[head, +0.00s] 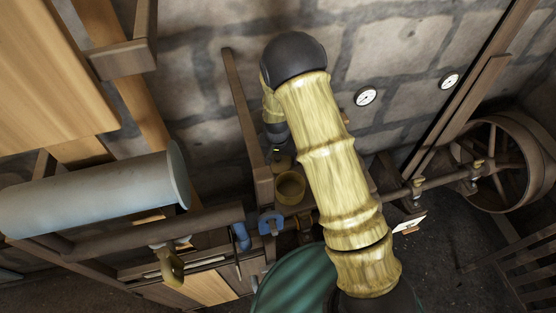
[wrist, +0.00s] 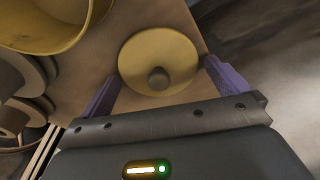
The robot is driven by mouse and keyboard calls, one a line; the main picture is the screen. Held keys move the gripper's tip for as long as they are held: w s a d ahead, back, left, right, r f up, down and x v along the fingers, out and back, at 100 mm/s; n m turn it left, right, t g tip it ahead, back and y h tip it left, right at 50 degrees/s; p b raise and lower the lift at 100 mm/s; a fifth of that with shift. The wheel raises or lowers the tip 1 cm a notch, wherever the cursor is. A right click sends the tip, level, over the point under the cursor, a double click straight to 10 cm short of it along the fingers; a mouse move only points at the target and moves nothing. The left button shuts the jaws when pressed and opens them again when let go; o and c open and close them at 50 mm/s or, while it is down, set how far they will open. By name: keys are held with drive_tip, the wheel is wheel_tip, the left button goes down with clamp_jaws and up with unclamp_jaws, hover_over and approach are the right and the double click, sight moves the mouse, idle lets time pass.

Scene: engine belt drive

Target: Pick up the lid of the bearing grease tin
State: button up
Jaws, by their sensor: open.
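I cannot tell whether the fingers touch the lid. The open yellow tin (wrist: 45,45) stands at the upper left; it also shows in the head view (head: 291,197). There, my arm hides part of the area.
Brown round parts (wrist: 20,75) lie left of the lid in the wrist view. In the head view, a blue clamp-like part (head: 268,224) is near the tin, and a shaft (head: 400,195) runs right to a large wheel (head: 540,165). A stone wall stands behind.

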sight(278, 157)
drive_tip(key=shift+s, duration=0.1)
drive_tip(key=c, duration=0.8)
drive_tip(key=shift+a+r, duration=0.1)
drive_tip(key=shift+r, duration=0.5)
wheel_tip(278, 157, up, 9)
drive_tip(key=b, duration=0.2)
drive_tip(key=shift+b, duration=0.35)
drive_tip(key=shift+f, duration=0.1)
